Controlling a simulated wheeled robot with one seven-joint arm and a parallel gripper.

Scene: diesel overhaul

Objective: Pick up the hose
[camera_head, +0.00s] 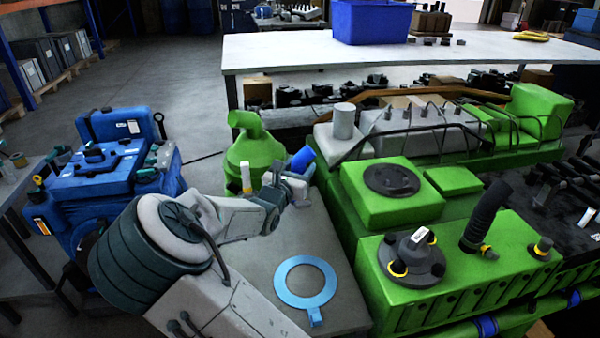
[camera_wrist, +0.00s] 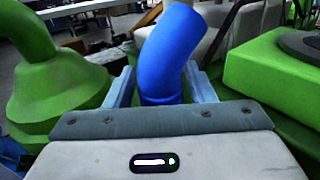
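A short, bent blue hose (camera_head: 302,160) shows at the end of my arm, above the back of the grey table. In the wrist view the hose (camera_wrist: 168,55) rises between the two pale blue fingers of my gripper (camera_wrist: 162,85). The fingers lie close against both sides of it, and its upper end leans to the right. In the head view my gripper (camera_head: 295,183) is partly hidden by my own wrist. The hose's lower end is hidden behind the palm edge in the wrist view.
A green funnel-shaped part (camera_head: 250,150) stands close to the left of my gripper. The green engine (camera_head: 460,280), with a black hose (camera_head: 486,218) upright on it, fills the right. A light blue ring (camera_head: 305,262) lies on the grey table (camera_head: 345,300). A blue engine (camera_head: 110,165) stands left.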

